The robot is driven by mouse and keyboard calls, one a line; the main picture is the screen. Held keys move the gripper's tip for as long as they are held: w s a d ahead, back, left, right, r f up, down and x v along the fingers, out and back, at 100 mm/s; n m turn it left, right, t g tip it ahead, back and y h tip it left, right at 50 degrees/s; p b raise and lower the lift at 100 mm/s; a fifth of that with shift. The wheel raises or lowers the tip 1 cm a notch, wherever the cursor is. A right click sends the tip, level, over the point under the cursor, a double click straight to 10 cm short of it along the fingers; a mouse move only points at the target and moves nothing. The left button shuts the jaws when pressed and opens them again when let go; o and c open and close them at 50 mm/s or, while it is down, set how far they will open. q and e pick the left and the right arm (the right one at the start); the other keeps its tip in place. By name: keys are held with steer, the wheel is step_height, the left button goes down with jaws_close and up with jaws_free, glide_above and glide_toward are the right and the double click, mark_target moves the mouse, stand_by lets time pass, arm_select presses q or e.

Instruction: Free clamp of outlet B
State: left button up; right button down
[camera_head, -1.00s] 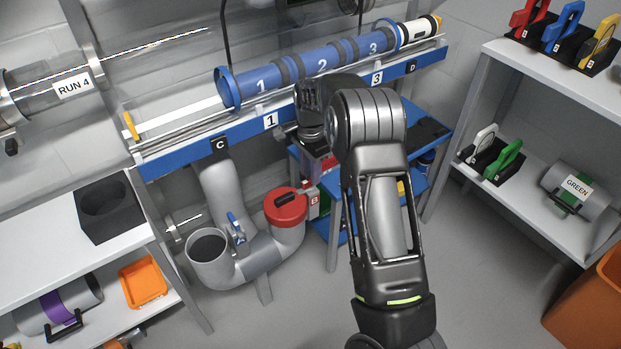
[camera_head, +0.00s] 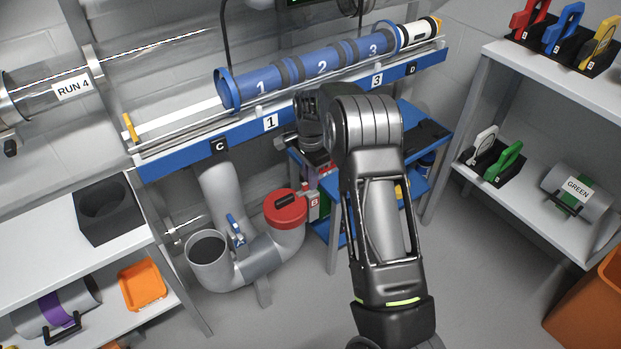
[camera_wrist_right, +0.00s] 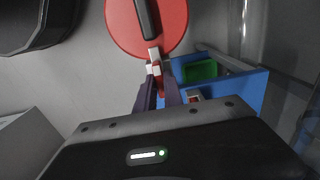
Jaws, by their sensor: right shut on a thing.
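Outlet B has a round red cap (camera_head: 285,207) with a black handle, on the upturned end of the grey pipe. A red clamp marked B (camera_head: 314,205) sits at the cap's right side. In the right wrist view the cap (camera_wrist_right: 170,22) is ahead, and the red and white clamp (camera_wrist_right: 154,62) is at its near edge. My right gripper (camera_wrist_right: 158,85) is shut on the clamp's red lever between its purple fingers. In the head view my right wrist and forearm hide most of that gripper. My left gripper is not in view.
Outlet A's open pipe mouth (camera_head: 208,248) with a blue clamp (camera_head: 236,228) is left of the cap. A blue stand (camera_head: 335,235) is close behind my right gripper. The blue rail (camera_head: 190,153) with a blue tube (camera_head: 320,66) runs above.

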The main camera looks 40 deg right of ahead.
steer(key=shift+n, duration=0.3)
stand_by(0.4)
steer(key=n+p, duration=0.1)
steer(key=n, duration=0.2)
steer(key=n+p, duration=0.1)
steer(key=n, duration=0.3)
steer(key=shift+n, duration=0.3)
steer(key=n+p, duration=0.1)
steer(key=n, duration=0.3)
steer(key=shift+n, duration=0.3)
steer(key=n, duration=0.5)
steer(key=c, duration=1.5)
jaws_free()
steer(key=shift+o, duration=0.2)
steer(key=shift+r, duration=0.1)
